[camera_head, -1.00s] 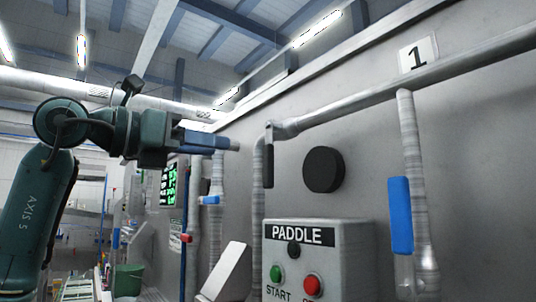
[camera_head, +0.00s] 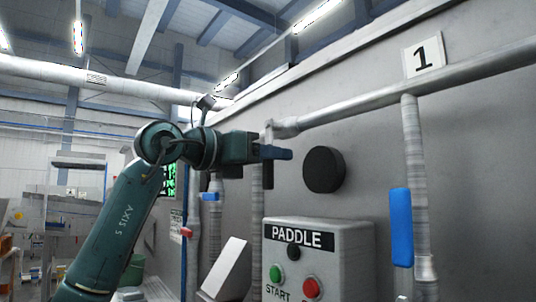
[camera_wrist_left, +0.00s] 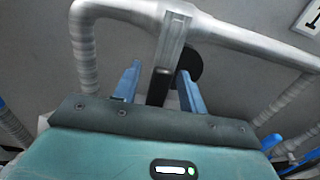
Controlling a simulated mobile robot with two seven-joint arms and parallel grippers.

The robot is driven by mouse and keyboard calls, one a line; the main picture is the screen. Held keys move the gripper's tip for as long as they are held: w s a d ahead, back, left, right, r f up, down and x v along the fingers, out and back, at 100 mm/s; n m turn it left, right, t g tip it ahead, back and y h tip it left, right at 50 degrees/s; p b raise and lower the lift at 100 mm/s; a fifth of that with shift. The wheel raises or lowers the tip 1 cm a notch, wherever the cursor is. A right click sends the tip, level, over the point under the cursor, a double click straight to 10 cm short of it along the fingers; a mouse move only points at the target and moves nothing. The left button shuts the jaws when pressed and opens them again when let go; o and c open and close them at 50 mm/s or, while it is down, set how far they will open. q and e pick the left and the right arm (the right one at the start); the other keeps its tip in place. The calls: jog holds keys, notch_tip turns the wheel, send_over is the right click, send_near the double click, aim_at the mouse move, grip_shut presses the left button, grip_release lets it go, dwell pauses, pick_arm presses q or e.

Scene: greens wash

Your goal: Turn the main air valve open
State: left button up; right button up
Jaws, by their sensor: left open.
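The valve is on the silver pipe (camera_head: 350,108) along the grey wall, at the pipe's left end. Its black lever handle (camera_head: 268,178) hangs down, partly hidden behind my left gripper (camera_head: 290,153). In the left wrist view the silver valve body (camera_wrist_left: 174,38) is straight ahead, and the dark handle (camera_wrist_left: 158,88) shows between my two blue fingers. The left gripper is open, with a finger to each side of the handle in that view. I cannot tell whether either finger touches it. My right gripper is not in view.
A black round knob (camera_head: 323,170) sticks out of the wall right of the valve. Below is a grey PADDLE box (camera_head: 340,245) with green and red buttons.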

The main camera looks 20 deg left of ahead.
pick_arm(q)
jog(key=shift+c, duration=0.3)
grip_shut()
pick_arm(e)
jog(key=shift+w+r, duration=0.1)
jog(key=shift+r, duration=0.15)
pick_arm(q)
jog(key=shift+s+d, duration=0.1)
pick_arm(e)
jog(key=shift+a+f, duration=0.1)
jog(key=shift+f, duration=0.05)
pick_arm(q)
jog(key=shift+n, duration=0.4)
jog(key=shift+s+d+r+n+b, duration=0.2)
jog(key=shift+s+d+n+b, duration=0.15)
jog(key=shift+n, duration=0.7)
jog(key=shift+s+d+r+n+b, duration=0.2)
jog(key=shift+s+d+n, duration=0.15)
jog(key=shift+n, duration=0.65)
jog(key=shift+s+d+r+n+b, duration=0.15)
jog(key=shift+s+d+n+b, duration=0.25)
jog(key=shift+n, duration=0.65)
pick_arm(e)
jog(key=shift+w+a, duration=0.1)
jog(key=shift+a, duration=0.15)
pick_arm(q)
jog(key=shift+w, duration=0.15)
